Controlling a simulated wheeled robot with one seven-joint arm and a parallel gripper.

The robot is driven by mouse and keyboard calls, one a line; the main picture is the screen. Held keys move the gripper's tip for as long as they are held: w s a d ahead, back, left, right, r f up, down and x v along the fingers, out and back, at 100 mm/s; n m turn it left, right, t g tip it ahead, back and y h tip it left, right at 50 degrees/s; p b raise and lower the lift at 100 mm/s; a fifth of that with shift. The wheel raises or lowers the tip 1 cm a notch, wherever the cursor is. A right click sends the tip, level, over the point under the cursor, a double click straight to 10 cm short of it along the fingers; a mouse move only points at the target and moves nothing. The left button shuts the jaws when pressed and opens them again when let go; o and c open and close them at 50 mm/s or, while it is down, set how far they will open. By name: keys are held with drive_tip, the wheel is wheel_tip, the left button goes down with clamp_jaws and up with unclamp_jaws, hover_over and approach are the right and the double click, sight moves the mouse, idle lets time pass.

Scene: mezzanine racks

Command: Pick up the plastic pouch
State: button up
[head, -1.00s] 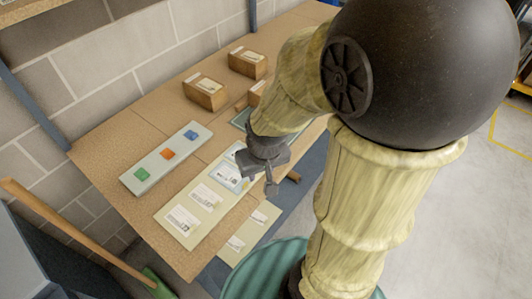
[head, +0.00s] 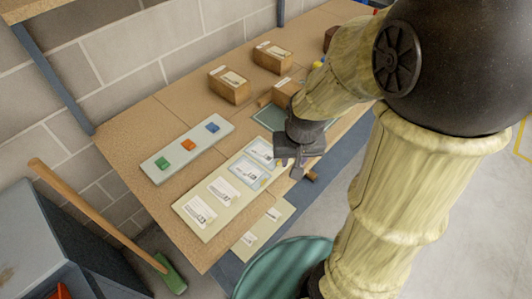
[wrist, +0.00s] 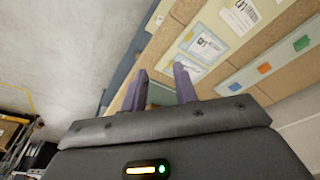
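A flat pale pouch with a bluish-grey border and a white printed label, which looks like the plastic pouch (head: 250,174), lies on a long pale board (head: 190,222) on the workbench. In the wrist view the pouch (wrist: 207,46) is ahead of my gripper, above the fingertips. I cannot be sure which of the labelled flat items is the pouch. My gripper (head: 297,168) is right of the board in the head view, apart from the pouch. In the wrist view my gripper (wrist: 161,76) is open, with nothing between its fingers.
A pale strip (head: 158,171) carries green, orange and blue blocks. Brown boxes (head: 229,87) stand farther back, beside a green mat (head: 268,117). A broom (head: 98,210) leans at the left. A round green container (head: 285,270) stands below the bench's front edge.

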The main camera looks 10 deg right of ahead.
drive_tip(key=w+r+m+g+p, duration=0.1)
drive_tip(key=w+m+p, duration=0.3)
drive_tip(key=w+m, duration=0.5)
drive_tip(key=w+g, duration=0.1)
drive_tip(key=w, duration=0.3)
drive_tip(key=shift+d, duration=0.3)
drive_tip(key=shift+s, duration=0.1)
drive_tip(key=p, duration=0.3)
hover_over(280, 163)
wheel_tip(280, 163, down, 12)
drive_tip(key=shift+d+f, duration=0.1)
drive_tip(key=shift+d, duration=0.05)
drive_tip(key=shift+a+f+p, duration=0.2)
drive_tip(key=shift+f+p, duration=0.95)
drive_tip(key=shift+f, duration=1.4)
